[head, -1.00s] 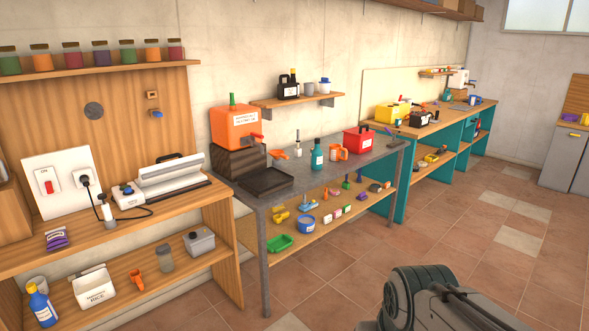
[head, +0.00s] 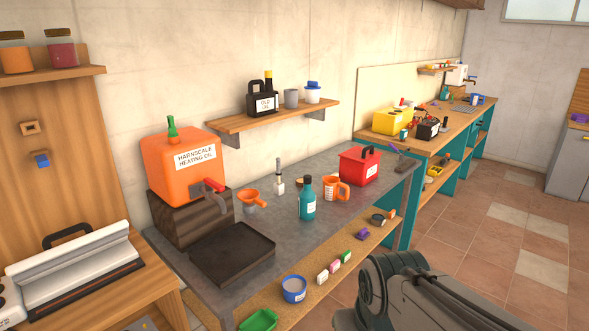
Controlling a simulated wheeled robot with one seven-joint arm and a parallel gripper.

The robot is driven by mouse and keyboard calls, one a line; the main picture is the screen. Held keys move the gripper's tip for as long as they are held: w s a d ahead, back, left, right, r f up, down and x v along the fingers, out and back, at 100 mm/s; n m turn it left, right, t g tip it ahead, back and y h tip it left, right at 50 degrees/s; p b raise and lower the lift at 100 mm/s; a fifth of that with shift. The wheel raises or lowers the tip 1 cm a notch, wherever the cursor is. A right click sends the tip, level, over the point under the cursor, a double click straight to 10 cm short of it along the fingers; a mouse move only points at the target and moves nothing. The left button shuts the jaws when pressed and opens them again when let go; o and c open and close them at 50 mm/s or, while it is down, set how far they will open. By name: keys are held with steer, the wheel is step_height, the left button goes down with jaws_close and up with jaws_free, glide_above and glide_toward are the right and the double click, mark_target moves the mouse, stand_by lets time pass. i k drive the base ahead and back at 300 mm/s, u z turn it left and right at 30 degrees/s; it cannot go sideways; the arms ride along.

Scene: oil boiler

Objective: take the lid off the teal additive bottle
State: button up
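The teal bottle (head: 308,200) with a white label stands upright on the grey workbench (head: 262,205), near its front edge. Its dark lid (head: 307,180) is on top. My arm shows at the bottom right of the head view, in front of the bench and apart from the bottle. My gripper is not visible in this view.
An orange measuring jug (head: 331,190) stands just right of the bottle, with a red box (head: 359,168) behind it. A dark tray (head: 232,251) lies below the orange heating oil tank (head: 184,168).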

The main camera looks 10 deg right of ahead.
mark_target(307, 178)
steer(key=z, duration=1)
steer(key=i, duration=2.9)
steer(key=u, duration=2.45)
steer(key=i, duration=0.25)
steer(key=z, duration=0.5)
